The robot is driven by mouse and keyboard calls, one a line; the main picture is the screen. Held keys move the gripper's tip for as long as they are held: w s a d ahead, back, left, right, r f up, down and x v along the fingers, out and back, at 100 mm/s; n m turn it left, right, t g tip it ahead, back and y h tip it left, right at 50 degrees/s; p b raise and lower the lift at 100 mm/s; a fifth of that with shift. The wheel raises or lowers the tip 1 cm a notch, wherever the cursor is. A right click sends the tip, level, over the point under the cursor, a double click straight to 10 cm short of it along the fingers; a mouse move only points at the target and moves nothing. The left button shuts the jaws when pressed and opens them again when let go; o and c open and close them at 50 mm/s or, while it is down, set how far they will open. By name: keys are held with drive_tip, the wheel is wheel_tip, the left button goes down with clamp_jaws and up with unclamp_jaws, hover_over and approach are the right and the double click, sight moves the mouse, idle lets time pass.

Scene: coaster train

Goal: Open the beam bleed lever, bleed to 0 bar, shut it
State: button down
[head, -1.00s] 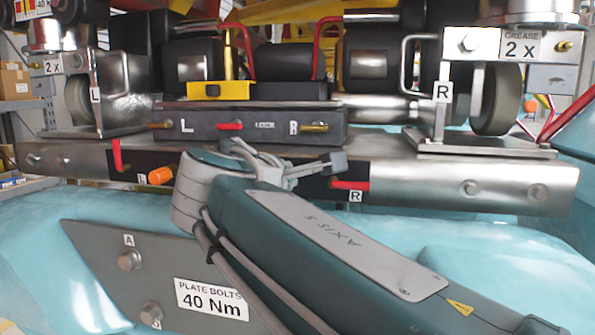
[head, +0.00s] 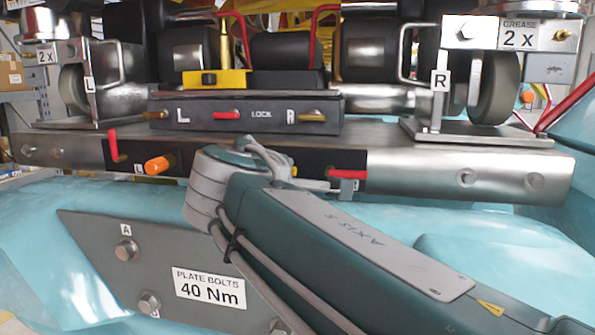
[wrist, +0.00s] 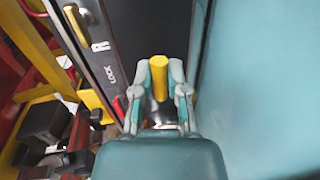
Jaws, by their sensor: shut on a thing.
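The beam (head: 430,175) crosses the head view, with a dark panel on its front face. On that panel a red lever marked L (head: 112,146) stands upright at the left, and a red lever marked R (head: 347,174) lies level at the right. An orange knob (head: 157,165) sticks out near L. Between them a yellow handle (head: 294,170) shows barely, mostly behind my arm. In the wrist view my gripper (wrist: 160,75) is shut on this yellow handle (wrist: 159,80), one finger on each side. No label on it and no pressure reading can be seen.
A dark lock box (head: 262,118) marked L, LOCK and R sits on the beam just above. Wheel brackets stand at both ends. A grey plate (head: 110,270) with bolts lies below. Blue bodywork (head: 520,255) runs along the front.

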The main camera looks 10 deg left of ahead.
drive_tip(key=shift+a+f, duration=0.1)
drive_tip(key=shift+f, duration=0.25)
drive_tip(key=c, duration=0.7)
unclamp_jaws()
drive_tip(key=shift+o, duration=0.2)
drive_tip(key=shift+r, duration=0.1)
drive_tip(key=shift+r, duration=0.1)
drive_tip(key=shift+s, duration=0.15)
drive_tip(key=v, duration=1.1)
drive_tip(key=shift+s, duration=0.3)
drive_tip(key=shift+a, duration=0.1)
